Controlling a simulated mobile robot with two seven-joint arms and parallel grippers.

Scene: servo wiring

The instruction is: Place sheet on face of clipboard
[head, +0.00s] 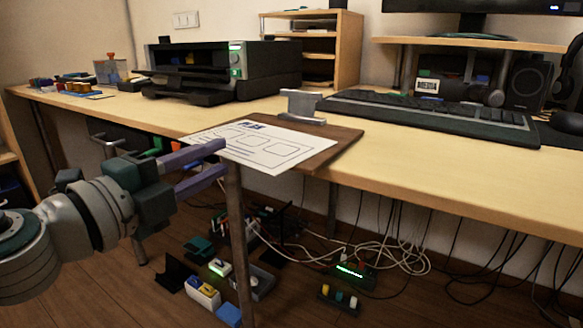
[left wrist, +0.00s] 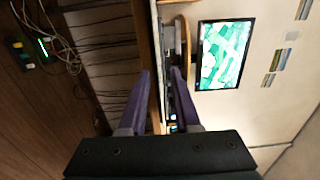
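The white sheet (head: 262,150), printed with outlined boxes, lies on the brown wooden clipboard (head: 338,146) near the desk's front edge. The sheet's left part reaches past the board's left side. The grey metal clip (head: 301,104) stands at the board's back end; I cannot tell whether the sheet is under it. My left gripper (head: 222,156) is just left of the sheet, with its purple fingers apart. My right gripper is not in view.
The clipboard's front overhangs the wooden desk (head: 460,175). A keyboard (head: 430,117) lies behind it at right and a black printer (head: 225,70) stands behind it at left. A thin post (head: 238,240) stands below the board. Cables (head: 400,258) and small devices lie under the desk.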

